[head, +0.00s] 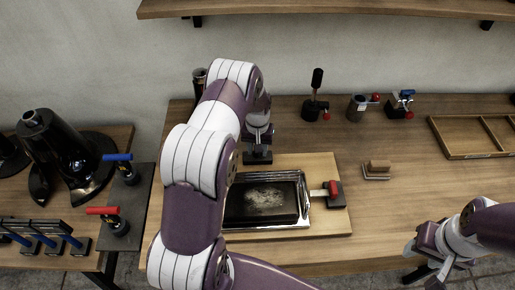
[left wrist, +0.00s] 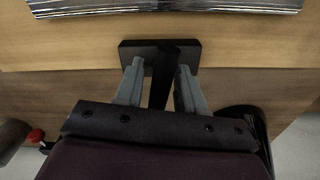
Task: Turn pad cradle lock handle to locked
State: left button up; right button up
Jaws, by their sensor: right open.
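The pad cradle, a metal tray (head: 303,190) holding a dark, worn pad (head: 265,199), lies on a light wooden board (head: 341,222). A small block with a red handle (head: 332,188) sits at the tray's right end. A black block (head: 258,158) stands at the board's back edge. In the left wrist view a dark upright handle (left wrist: 162,75) rises from this block (left wrist: 135,48). My left gripper (left wrist: 161,68) is open, its fingers on either side of that handle, with a gap showing on the left. My right gripper (head: 424,258) is open and empty at the table's front right.
A lever stand (head: 315,98), a metal cup (head: 356,107) and a blue-topped clamp (head: 403,103) stand at the back. A small wooden block (head: 377,168) lies right of the board. A wooden tray (head: 447,140) is at the far right. My left arm hides the board's left side.

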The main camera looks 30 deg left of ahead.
pick_arm(q)
notch_tip(320, 180, up, 11)
jog(key=b, duration=0.3)
jog(key=shift+r, duration=0.85)
